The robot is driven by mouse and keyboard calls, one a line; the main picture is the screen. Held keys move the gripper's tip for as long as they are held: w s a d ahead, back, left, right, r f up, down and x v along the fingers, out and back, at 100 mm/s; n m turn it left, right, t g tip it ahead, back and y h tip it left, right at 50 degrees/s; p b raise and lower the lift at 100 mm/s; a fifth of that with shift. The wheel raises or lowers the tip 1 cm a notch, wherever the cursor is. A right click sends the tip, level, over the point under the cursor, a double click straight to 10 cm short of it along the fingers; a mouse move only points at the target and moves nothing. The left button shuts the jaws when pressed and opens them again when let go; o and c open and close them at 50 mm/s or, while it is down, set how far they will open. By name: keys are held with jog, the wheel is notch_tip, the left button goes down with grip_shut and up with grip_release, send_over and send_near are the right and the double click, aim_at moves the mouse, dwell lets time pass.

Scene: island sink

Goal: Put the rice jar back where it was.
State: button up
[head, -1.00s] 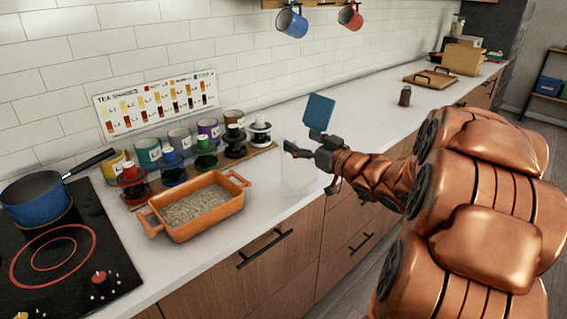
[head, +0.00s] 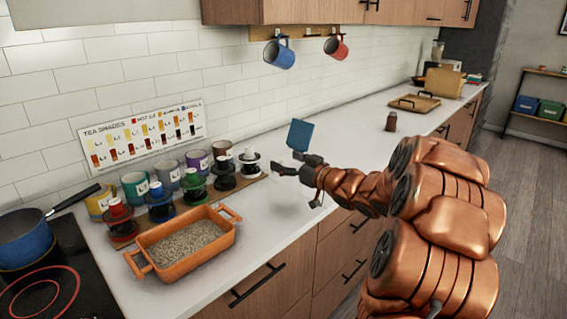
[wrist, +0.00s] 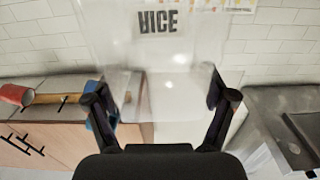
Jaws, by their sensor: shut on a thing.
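The rice jar (wrist: 158,62) is clear, with a dark RICE label that shows in the wrist view. My gripper (wrist: 158,98) is shut on it, one black finger on each side. In the head view my gripper (head: 285,164) is over the counter, to the right of the row of cups and bottles. The jar's clear body is hard to make out there. A blue square piece (head: 300,135) stands above my gripper; I cannot tell whether it belongs to the jar.
An orange tray of grains (head: 183,250) sits on the counter (head: 262,224). Several colored cups and bottles stand behind it. A dark small jar (head: 391,121) stands farther right. Blue (head: 280,54) and red (head: 336,47) mugs hang above. The counter's middle is clear.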

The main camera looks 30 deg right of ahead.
aim_at(284, 155)
jog(key=w, duration=0.1)
jog(key=w+d, duration=0.1)
jog(key=w, duration=0.1)
jog(key=w+d+p, duration=0.1)
jog(key=w, duration=0.1)
jog(key=shift+w+d+f, duration=0.1)
jog(key=shift+d+f, duration=0.05)
jog(key=shift+w+f, duration=0.15)
jog(key=shift+f, duration=0.2)
jog(key=shift+f+p, duration=0.4)
jog(key=shift+f, duration=1)
jog(key=shift+f, duration=0.15)
jog(key=o, duration=1.7)
jog(key=shift+s+d, duration=0.1)
jog(key=shift+s, duration=0.15)
jog(key=b+v, duration=0.2)
jog(key=v, duration=0.9)
jog(key=shift+s+d, duration=0.1)
jog(key=shift+s, duration=0.2)
